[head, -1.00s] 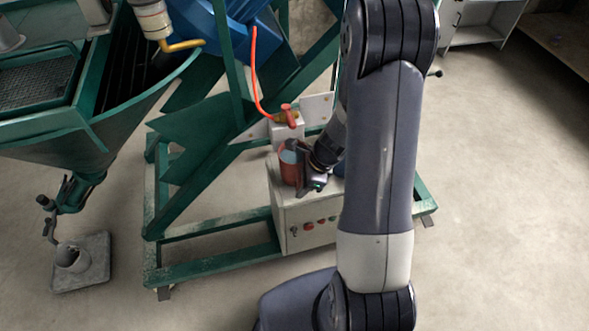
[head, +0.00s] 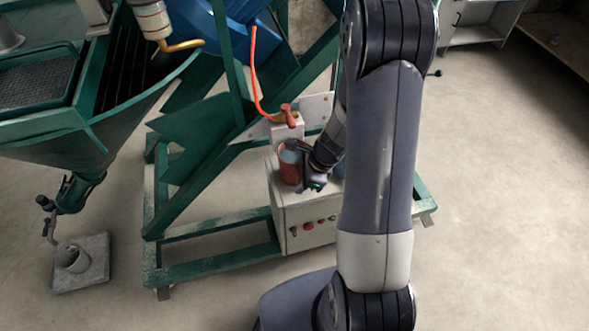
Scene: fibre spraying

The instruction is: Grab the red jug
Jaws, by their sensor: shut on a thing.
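The red jug (head: 289,170) stands upright on top of the white control box, with something pale blue showing inside its open top. My gripper (head: 303,167) comes in from the right and is shut on the jug's right side. The arm hides part of the box top, and the far finger is hard to see. The jug looks to be on or very close to the box top.
The white control box (head: 300,217) sits in a green frame (head: 220,270). A red-handled valve (head: 287,114) with an orange hose (head: 254,75) is just behind the jug. A bluish thing (head: 338,169) is partly hidden behind my arm. A green hopper (head: 70,140) stands left.

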